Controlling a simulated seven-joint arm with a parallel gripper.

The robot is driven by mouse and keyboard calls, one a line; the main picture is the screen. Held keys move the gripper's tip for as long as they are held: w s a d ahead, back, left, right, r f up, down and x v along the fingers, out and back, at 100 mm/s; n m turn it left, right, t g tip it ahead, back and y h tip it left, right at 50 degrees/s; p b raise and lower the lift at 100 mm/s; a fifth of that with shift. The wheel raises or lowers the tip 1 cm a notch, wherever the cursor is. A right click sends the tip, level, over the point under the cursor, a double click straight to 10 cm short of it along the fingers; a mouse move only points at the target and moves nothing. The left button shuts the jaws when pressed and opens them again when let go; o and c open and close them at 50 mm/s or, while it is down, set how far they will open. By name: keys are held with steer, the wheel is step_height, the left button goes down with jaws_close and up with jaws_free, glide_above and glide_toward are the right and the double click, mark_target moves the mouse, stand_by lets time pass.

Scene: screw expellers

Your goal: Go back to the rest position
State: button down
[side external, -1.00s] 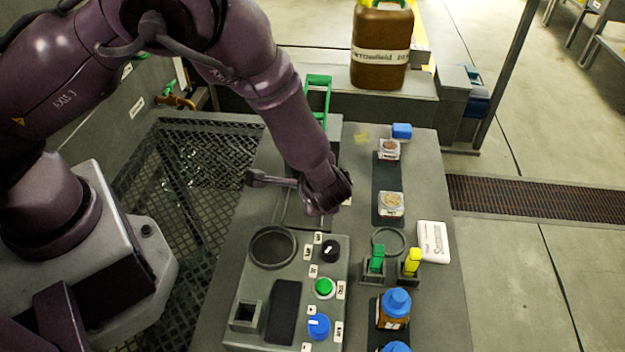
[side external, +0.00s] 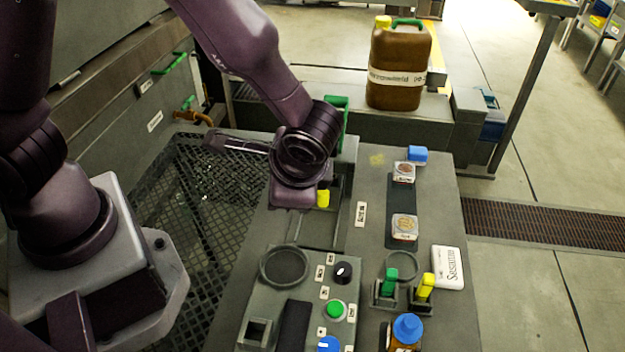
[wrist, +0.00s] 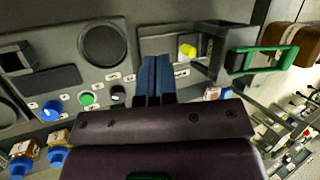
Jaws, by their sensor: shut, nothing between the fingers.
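My gripper is at the bottom of my wrist, above the grey work table (side external: 440,190). In the wrist view its two blue fingers (wrist: 155,78) are pressed together with nothing between them. In the side view my wrist hides the fingers. The fingers point at the grey panel and appear clear of the objects around them. A yellow piece (side external: 323,198) shows just beside my wrist; it also shows in the wrist view (wrist: 187,50) in a recessed bay. A green handle (wrist: 262,60) stands past the bay.
The control panel has a black knob (side external: 342,272), a green button (side external: 336,309) and a blue knob (side external: 328,344). Green (side external: 390,279) and yellow (side external: 426,285) sticks stand in holders. A blue-capped bottle (side external: 407,328) is in front. A brown canister (side external: 397,75) stands behind.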

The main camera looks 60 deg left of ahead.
steer(key=s+a+r+n+t+h, duration=0.2)
steer(key=s+a+r+n+h, duration=0.1)
steer(key=r, duration=0.6)
steer(key=s+a+r+n+t+h, duration=0.2)
steer(key=s+a+r, duration=0.3)
steer(key=r, duration=0.5)
steer(key=shift+s+a+n+t+h, duration=0.45)
steer(key=shift+a+n, duration=0.35)
steer(key=shift+a, duration=0.2)
stand_by(0.3)
